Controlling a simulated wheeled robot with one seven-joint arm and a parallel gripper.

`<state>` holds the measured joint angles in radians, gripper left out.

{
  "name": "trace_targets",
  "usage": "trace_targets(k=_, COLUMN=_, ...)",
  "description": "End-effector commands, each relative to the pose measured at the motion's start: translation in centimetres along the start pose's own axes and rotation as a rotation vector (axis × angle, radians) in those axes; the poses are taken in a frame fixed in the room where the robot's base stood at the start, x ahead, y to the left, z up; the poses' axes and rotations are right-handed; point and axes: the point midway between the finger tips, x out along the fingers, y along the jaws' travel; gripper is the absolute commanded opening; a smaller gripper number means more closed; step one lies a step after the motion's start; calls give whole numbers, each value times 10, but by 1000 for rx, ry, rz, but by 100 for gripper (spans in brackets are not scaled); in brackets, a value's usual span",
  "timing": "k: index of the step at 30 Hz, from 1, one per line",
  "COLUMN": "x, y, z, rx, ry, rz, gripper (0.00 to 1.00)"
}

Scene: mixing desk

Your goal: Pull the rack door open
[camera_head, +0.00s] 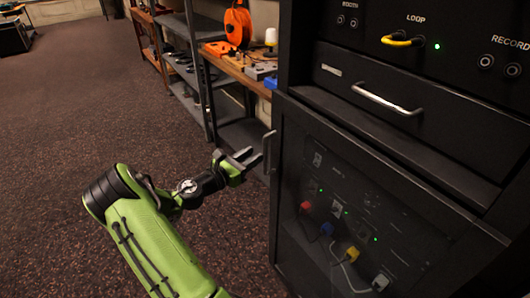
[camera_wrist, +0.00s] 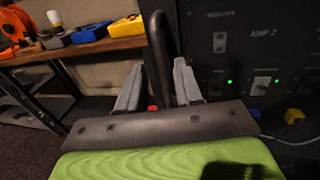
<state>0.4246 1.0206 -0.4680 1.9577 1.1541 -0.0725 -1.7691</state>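The rack door (camera_head: 345,215) is a dark, see-through panel low on the black rack, and it looks closed. Its upright bar handle (camera_head: 268,150) is at the door's left edge. In the wrist view the dark handle (camera_wrist: 160,50) rises in the middle, lined up between my two grey fingers. My gripper (camera_head: 246,158) is open, just left of the handle; its fingers also show in the wrist view (camera_wrist: 157,88). I cannot tell whether either finger touches the bar. The handle's lower end is hidden behind my gripper's plate.
Above the door is a drawer with a silver handle (camera_head: 387,99) and a panel with a yellow cable (camera_head: 402,40). A wooden bench (camera_head: 238,75) with an orange reel (camera_head: 238,22) stands behind my gripper. Carpet (camera_head: 90,110) to the left is clear.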

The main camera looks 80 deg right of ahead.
Motion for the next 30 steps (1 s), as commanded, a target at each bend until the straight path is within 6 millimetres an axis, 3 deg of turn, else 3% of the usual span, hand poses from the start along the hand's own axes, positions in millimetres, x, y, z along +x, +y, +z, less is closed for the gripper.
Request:
trace_targets(k=3, x=30, y=-1, z=-2, rx=4, ry=0, rz=-4, gripper=35)
trace_targets(k=7, x=52, y=0, z=-2, rx=4, ry=0, rz=-2, gripper=35)
trace_targets(k=18, x=62, y=0, z=0, rx=1, ry=0, rz=0, gripper=35)
trace_targets(k=25, x=62, y=0, z=0, rx=1, ry=1, rz=0, gripper=0)
trace_targets(k=30, x=62, y=0, z=0, rx=1, ry=1, rz=0, gripper=0)
